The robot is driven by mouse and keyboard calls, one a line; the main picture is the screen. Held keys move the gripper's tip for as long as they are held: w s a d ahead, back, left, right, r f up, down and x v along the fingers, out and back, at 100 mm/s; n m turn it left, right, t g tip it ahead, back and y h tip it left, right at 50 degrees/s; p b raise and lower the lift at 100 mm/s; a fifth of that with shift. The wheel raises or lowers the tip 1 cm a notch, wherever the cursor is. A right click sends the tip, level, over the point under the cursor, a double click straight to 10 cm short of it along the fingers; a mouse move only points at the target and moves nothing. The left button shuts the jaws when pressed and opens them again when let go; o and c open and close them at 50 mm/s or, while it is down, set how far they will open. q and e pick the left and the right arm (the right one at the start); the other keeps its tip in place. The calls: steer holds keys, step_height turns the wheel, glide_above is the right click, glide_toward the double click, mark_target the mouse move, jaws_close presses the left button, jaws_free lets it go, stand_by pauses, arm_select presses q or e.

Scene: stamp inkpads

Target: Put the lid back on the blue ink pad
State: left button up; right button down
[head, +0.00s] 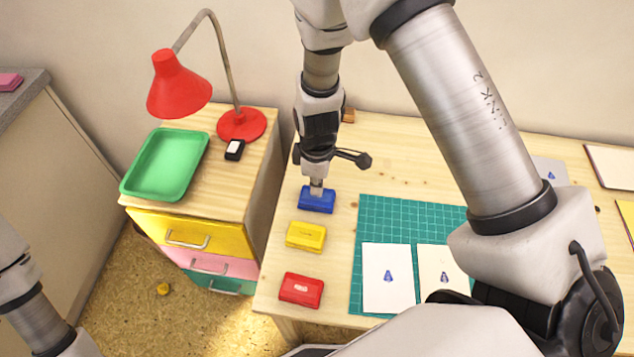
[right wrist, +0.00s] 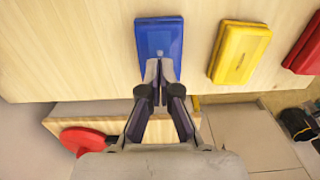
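The blue ink pad (head: 317,204) lies near the left edge of the wooden table, with its blue lid (right wrist: 172,36) seated on top as far as I can see. My right gripper (head: 316,188) points straight down onto the middle of the lid. In the right wrist view its two fingertips (right wrist: 158,66) are drawn together at the lid's centre, where they hide the grip. It looks shut on the lid. Part of my left arm shows at the lower left of the head view; its gripper is out of view.
A yellow ink pad (head: 306,236) and a red ink pad (head: 301,290) lie in front of the blue one. A green cutting mat (head: 385,212) with stamped papers (head: 388,292) is to the right. A drawer cabinet with a green tray (head: 166,165) and red lamp (head: 178,85) stands left.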

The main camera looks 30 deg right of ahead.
steer(key=shift+f+b, duration=0.75)
steer(key=shift+f, duration=0.25)
steer(key=shift+r, duration=0.1)
steer(key=shift+r+p, duration=2.9)
steer(key=shift+r, duration=0.6)
